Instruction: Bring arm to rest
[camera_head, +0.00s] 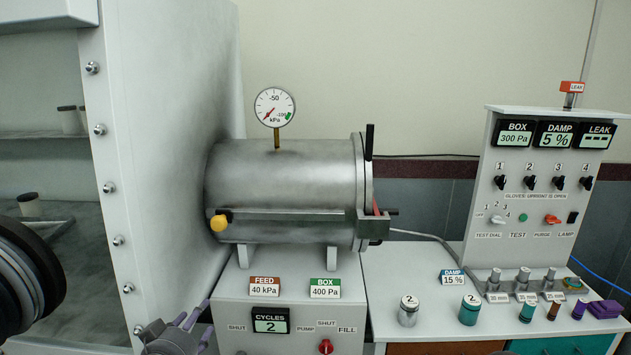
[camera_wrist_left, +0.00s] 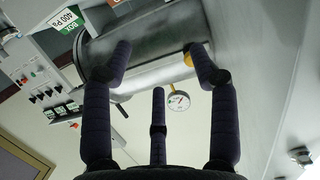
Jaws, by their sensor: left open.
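My left gripper (camera_head: 190,318) shows at the bottom of the head view, left of the control box front, with its fingers pointing up. In the left wrist view my left gripper (camera_wrist_left: 158,65) is open, with its fingers spread and nothing between them. Behind the fingers, the metal cylinder chamber (camera_wrist_left: 150,50) shows upside down with its gauge (camera_wrist_left: 179,101). In the head view the same chamber (camera_head: 285,180) lies level on the control box (camera_head: 285,285), and the gripper is below and left of it, apart from it. My right gripper is not in view.
A white wall with bolts (camera_head: 170,120) stands at the left. A yellow knob (camera_head: 218,223) sticks out by the chamber. A switch panel (camera_head: 540,180) stands at the right. On the white bench are a grey jar (camera_head: 408,312), a teal jar (camera_head: 469,310) and several small vials.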

